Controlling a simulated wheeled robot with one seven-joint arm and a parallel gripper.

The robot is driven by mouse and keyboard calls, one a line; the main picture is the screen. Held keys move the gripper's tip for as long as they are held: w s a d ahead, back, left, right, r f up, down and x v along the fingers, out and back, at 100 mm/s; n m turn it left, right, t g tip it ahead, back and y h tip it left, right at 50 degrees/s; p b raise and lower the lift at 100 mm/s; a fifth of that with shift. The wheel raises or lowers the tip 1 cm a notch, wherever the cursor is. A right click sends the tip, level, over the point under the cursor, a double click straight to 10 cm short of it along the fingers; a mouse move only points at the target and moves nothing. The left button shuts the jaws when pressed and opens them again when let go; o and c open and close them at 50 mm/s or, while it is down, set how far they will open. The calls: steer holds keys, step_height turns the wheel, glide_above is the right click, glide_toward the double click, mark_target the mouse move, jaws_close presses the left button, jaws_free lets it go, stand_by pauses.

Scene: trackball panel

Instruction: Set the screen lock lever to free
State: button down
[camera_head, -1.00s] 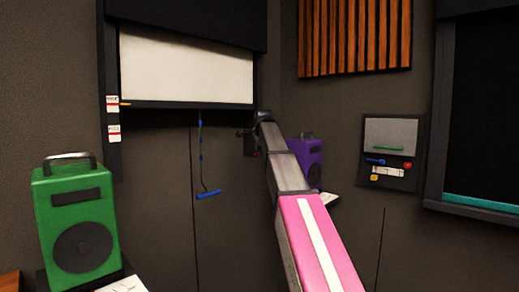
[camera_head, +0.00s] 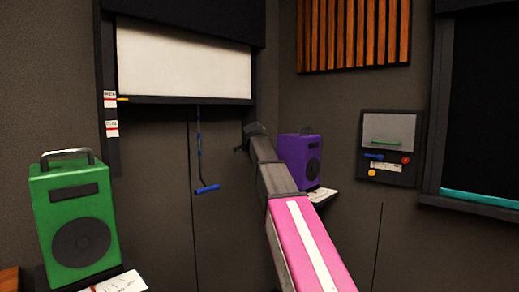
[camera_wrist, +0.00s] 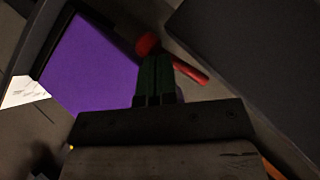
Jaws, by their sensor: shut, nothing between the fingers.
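In the wrist view a red lever (camera_wrist: 190,70) with a round red hub lies just beyond the fingertips of my gripper (camera_wrist: 158,60). I take it for the screen lock lever; any free or lock marking is not readable. The green fingers are shut together with nothing between them, and overlap part of the lever; I cannot tell whether they touch it. In the head view my gripper (camera_head: 240,149) is at the wall below the right end of the white screen (camera_head: 185,60), and my arm hides the lever.
A purple speaker (camera_head: 300,160) stands close to the right of my arm. A blue pull handle (camera_head: 207,190) hangs on a cord to the left. A green speaker (camera_head: 75,220) is at the lower left. A small control panel (camera_head: 390,140) is on the right wall.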

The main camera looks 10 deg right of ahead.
steer(key=shift+r, duration=0.1)
stand_by(0.7)
steer(key=shift+r, duration=0.65)
